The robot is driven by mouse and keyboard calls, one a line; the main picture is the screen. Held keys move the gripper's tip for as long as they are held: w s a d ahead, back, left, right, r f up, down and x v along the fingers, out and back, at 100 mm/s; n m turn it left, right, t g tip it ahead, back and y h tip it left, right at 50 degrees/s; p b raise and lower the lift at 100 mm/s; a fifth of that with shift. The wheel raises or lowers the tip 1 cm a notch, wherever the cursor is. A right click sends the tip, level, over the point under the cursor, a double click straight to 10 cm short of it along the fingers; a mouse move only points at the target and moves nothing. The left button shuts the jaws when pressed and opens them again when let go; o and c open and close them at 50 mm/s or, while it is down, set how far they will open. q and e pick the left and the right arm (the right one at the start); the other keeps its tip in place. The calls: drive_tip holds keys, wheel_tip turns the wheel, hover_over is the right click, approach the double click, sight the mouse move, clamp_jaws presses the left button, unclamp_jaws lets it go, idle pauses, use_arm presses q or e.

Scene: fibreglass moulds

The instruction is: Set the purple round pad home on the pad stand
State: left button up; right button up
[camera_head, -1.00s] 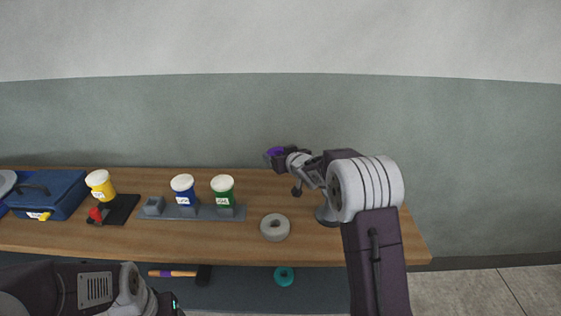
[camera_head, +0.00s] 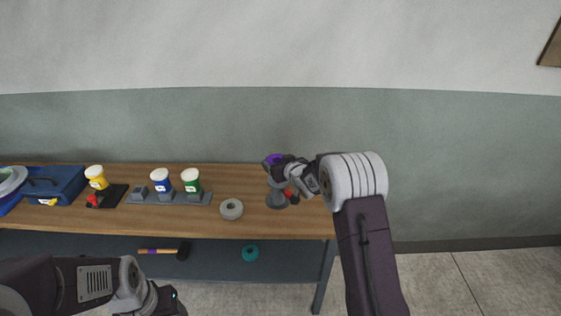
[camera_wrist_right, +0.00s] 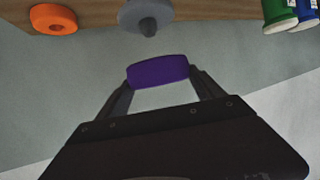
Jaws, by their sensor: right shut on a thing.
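The purple round pad (camera_head: 273,159) is held between the fingers of my right gripper (camera_head: 277,161), up in the air over the back of the bench. The right wrist view shows the pad (camera_wrist_right: 158,71) edge-on across both fingertips. The grey pad stand (camera_head: 277,197) stands on the bench just below the gripper, its upper part partly hidden. The right wrist view shows the stand (camera_wrist_right: 143,14) beyond the pad and apart from it, cut by the top edge. My left gripper (camera_head: 168,298) is low at the bottom left, its fingers not clear.
An orange round piece (camera_wrist_right: 53,19) lies beside the stand. A grey ring (camera_head: 231,209) lies left of the stand. Blue (camera_head: 161,181) and green (camera_head: 191,181) pots stand on a grey rack, with a yellow pot (camera_head: 96,177) further left. A hammer (camera_head: 165,251) and teal ring (camera_head: 250,253) lie below.

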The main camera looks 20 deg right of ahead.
drive_tip(key=shift+s+f+b, duration=0.1)
drive_tip(key=shift+f+b, duration=0.9)
drive_tip(key=shift+f, duration=0.15)
wheel_tip(320, 180, down, 2)
drive_tip(key=shift+f+b, duration=0.1)
drive_tip(key=shift+b, duration=0.7)
drive_tip(key=shift+f, duration=0.1)
drive_tip(key=shift+f+b, duration=0.65)
drive_tip(key=shift+f, duration=0.15)
drive_tip(key=o, duration=1.3)
drive_tip(key=shift+o, duration=0.3)
drive_tip(key=v, duration=0.9)
drive_tip(key=shift+b, duration=0.35)
